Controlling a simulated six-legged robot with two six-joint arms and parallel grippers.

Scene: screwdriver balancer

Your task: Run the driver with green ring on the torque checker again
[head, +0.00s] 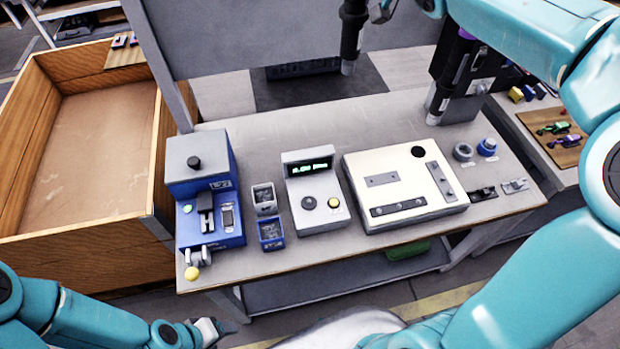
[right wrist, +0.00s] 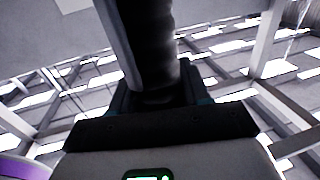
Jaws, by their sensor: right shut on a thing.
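The torque checker (head: 316,205), a grey box with a lit green display, a black knob and a yellow button, stands mid-bench in the head view. A black driver (head: 350,35) hangs upright above and behind it, its lower end clear of the checker. My right gripper (head: 378,12) is at the top edge, shut on this driver; the right wrist view shows its dark, ridged body (right wrist: 155,45) between the jaws. No green ring shows; its upper part is out of view. A second driver (head: 447,75) with a purple ring hangs to the right. My left gripper (head: 218,328) is low at left, its jaw gap unclear.
A blue machine (head: 208,190) and small bins (head: 271,233) stand left of the checker. A cream fixture plate (head: 405,220) lies to its right. A wooden crate (head: 30,240) is at far left. Bare bench (head: 270,120) lies behind the checker.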

